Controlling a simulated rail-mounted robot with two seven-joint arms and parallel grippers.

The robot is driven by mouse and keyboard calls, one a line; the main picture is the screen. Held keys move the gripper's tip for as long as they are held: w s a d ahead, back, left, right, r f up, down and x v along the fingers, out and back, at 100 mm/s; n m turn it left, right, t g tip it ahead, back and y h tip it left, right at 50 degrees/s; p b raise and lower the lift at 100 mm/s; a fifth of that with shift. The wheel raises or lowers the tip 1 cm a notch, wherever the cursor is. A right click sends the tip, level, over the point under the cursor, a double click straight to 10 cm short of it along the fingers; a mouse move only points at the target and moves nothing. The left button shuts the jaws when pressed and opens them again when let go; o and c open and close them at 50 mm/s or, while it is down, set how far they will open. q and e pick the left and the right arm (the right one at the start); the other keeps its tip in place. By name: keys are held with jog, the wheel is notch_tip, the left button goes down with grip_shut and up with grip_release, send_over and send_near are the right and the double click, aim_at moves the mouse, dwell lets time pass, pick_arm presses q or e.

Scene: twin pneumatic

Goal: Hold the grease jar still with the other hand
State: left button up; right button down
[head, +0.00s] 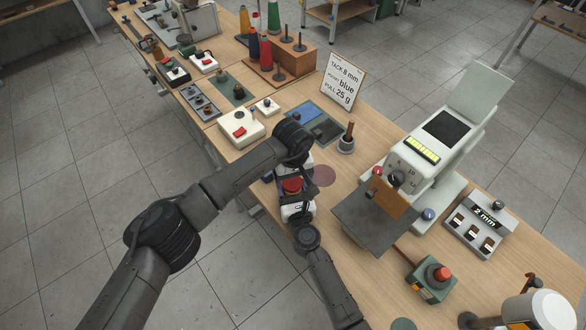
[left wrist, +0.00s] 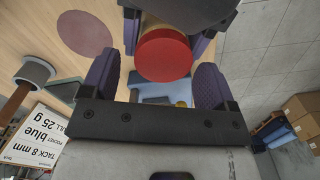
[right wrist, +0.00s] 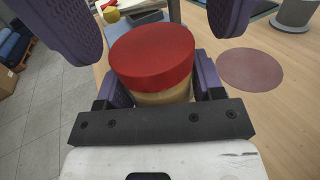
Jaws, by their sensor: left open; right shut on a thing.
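The grease jar has a red lid (head: 292,185) and a tan body. In the right wrist view, my right gripper (right wrist: 160,92) has its purple fingers shut on the jar body, below the red lid (right wrist: 152,55). In the left wrist view, my left gripper (left wrist: 160,85) is open, its fingers spread wide at the lid end of the jar (left wrist: 163,57) with gaps on both sides. In the head view, both grippers meet at the jar near the table's front edge, and the arms hide most of its body. Whether the jar touches the table I cannot tell.
A reddish round mat (head: 320,176) lies beside the jar. A grey cup with a brown handle (head: 346,140) and an instruction card (head: 343,80) stand behind. A grey machine (head: 440,140) stands right. A white box with a red switch (head: 238,128) lies left.

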pick_arm(q)
jog(key=shift+f, duration=0.65)
jog(key=c, duration=0.9)
jog(key=n, duration=0.6)
jog(key=shift+r+n, duration=0.1)
jog(key=shift+n, duration=0.3)
jog(key=shift+c, duration=0.2)
jog(key=o, duration=0.7)
jog(key=shift+d, duration=0.1)
jog(key=o, duration=0.3)
jog(key=shift+a, duration=0.2)
